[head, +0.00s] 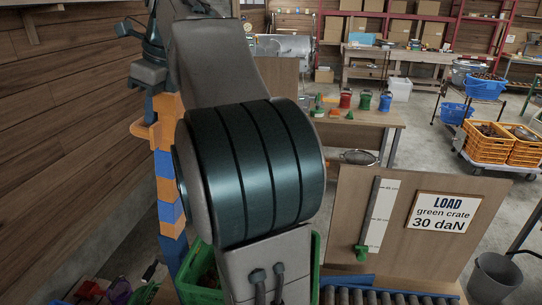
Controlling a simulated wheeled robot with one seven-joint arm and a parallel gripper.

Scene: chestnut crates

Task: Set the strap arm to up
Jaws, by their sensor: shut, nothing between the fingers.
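My own arm fills the middle of the head view, with a large dark banded joint and grey links. My gripper (128,27) shows small and dark at the upper left, beside the plank wall; it is shut and empty, apart from the board and the tables. I cannot make out a strap arm with certainty; it may be hidden behind my arm. The board's sign reads "LOAD green crate 30 daN".
A green crate (316,262) stands behind my arm at the bottom, beside a roller conveyor (385,297). A grey bin (494,278) stands at lower right. Open floor lies beyond the board.

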